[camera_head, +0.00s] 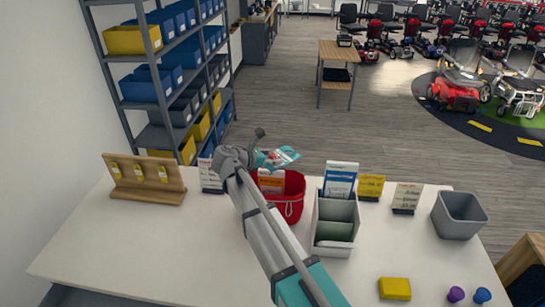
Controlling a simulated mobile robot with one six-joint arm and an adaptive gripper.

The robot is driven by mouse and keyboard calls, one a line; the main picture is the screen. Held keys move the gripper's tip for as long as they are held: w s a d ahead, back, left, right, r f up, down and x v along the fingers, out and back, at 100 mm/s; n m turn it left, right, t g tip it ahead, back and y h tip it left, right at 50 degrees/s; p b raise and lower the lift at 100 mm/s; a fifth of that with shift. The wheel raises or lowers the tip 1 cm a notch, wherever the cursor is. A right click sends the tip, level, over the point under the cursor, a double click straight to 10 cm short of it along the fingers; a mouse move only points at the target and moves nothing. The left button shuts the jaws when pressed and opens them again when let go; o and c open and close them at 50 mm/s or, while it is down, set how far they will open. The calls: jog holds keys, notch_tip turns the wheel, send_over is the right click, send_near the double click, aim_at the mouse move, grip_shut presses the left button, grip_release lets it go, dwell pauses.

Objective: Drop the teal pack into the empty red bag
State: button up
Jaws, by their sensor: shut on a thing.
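The teal pack (283,157) is a small, flat packet with teal edges and a pale, reddish-marked middle. My gripper (262,158) is shut on its left end and holds it above the table's back part, over or just behind the red bag in the picture. The red bag (290,205) stands open-topped on the white table, just right of my arm. My arm covers its left side. An orange and white card (270,181) shows at its opening; I cannot tell whether it is inside or behind. The bag's floor is hidden.
Right of the bag stand a grey divided bin (318,226), a blue-white leaflet holder (340,180) and a grey tub (460,215). A yellow block (395,288) lies in front. A wooden stand (145,190) is at left. The white table (150,245) is clear at front left.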

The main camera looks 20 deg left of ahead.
jog(key=shift+f+b, duration=2.65)
jog(key=shift+f, duration=0.15)
jog(key=o, duration=1.1)
jog(key=shift+r, duration=0.1)
